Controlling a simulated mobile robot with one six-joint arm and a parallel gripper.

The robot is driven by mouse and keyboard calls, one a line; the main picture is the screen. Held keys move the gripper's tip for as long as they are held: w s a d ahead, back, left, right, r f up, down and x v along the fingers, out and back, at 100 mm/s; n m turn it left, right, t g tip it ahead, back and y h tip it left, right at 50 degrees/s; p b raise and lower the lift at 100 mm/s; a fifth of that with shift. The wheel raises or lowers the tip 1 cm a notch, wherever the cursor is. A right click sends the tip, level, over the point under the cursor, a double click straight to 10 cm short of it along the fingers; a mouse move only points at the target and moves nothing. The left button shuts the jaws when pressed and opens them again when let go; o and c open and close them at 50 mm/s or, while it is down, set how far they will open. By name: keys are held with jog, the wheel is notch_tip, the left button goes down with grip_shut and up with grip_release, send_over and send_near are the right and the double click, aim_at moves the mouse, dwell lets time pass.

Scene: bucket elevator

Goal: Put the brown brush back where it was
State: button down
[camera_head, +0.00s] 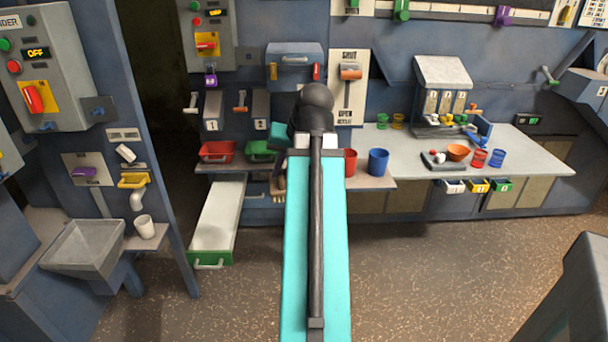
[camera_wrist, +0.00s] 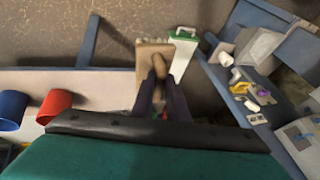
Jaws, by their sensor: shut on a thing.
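My gripper (camera_wrist: 160,82) is shut on the brown brush (camera_wrist: 145,56) in the wrist view. The brush has a light brown block and a rounded handle between the fingers. In the head view a small brown part of the brush (camera_head: 278,180) shows just left of my arm, near the front edge of the left counter. My arm hides most of the gripper and the brush there. I cannot tell from these frames where the brush lay before.
An open white drawer with a green front (camera_head: 212,225) juts out left of my arm. A red tray (camera_head: 217,151) and a green tray (camera_head: 259,150) are on the counter behind. A blue cup (camera_head: 378,162) and a red cup (camera_head: 350,162) stand right.

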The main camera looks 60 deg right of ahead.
jog(key=shift+m, duration=0.6)
jog(key=s, duration=0.1)
jog(key=s+d, duration=0.1)
jog(key=s, duration=0.1)
jog(key=s+d+r, duration=0.1)
jog(key=shift+s+d, duration=0.2)
jog(key=shift+s, duration=0.05)
jog(key=shift+w+d+r+p, duration=0.1)
jog(key=shift+d+p, duration=0.1)
jog(key=shift+p, duration=0.4)
